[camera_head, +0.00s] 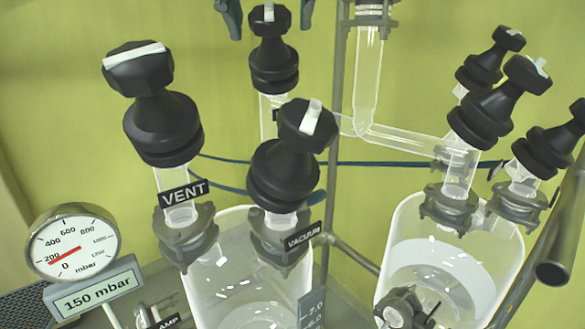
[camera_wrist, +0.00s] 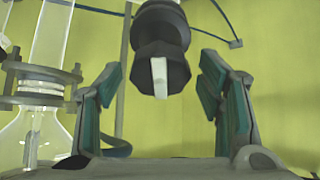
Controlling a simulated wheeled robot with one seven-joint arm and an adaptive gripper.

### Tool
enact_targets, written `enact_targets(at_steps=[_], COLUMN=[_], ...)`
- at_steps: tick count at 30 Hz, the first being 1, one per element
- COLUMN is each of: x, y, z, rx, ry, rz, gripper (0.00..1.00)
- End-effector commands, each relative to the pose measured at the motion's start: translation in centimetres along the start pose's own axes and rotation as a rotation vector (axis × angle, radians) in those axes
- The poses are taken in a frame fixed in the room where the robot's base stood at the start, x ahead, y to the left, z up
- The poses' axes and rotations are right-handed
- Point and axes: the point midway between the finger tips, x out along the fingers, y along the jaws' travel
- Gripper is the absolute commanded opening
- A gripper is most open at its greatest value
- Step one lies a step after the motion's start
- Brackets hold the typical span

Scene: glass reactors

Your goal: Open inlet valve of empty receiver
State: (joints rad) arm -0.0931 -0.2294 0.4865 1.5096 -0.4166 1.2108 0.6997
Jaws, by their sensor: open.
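The left glass receiver (camera_head: 235,270) shows no clear liquid; the right receiver (camera_head: 450,255) shows a pale level inside. Behind the VENT valve (camera_head: 160,125) and VACUUM valve (camera_head: 285,170) stands an unlabelled black valve (camera_head: 274,65) on a glass neck, whose lower end is hidden. The white mark on its knob points roughly up and down in the head view. My gripper (camera_head: 268,28) is open, with teal-padded fingers on either side of that knob. The wrist view shows my gripper (camera_wrist: 162,75) with a black knob (camera_wrist: 160,55) between the fingers, gaps on both sides.
A dial gauge (camera_head: 75,248) on the left reads 150 mbar on its plate. Several more black valves (camera_head: 490,105) crowd the right receiver. A slanted glass pipe (camera_head: 405,140) and a metal pole (camera_head: 338,100) stand close to the back valve. Blue hoses run behind.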

Motion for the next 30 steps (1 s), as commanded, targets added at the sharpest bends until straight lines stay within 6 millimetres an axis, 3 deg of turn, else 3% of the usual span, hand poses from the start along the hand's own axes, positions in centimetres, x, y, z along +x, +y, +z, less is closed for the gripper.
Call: enact_targets(at_steps=[11,30], x=[0.1,-11.2], y=[0.1,-0.9], z=[0.1,-0.2], rx=[0.355,0.361], ry=[-0.001,0.0], rz=[0.091,0.09], gripper=[0.61,0.61])
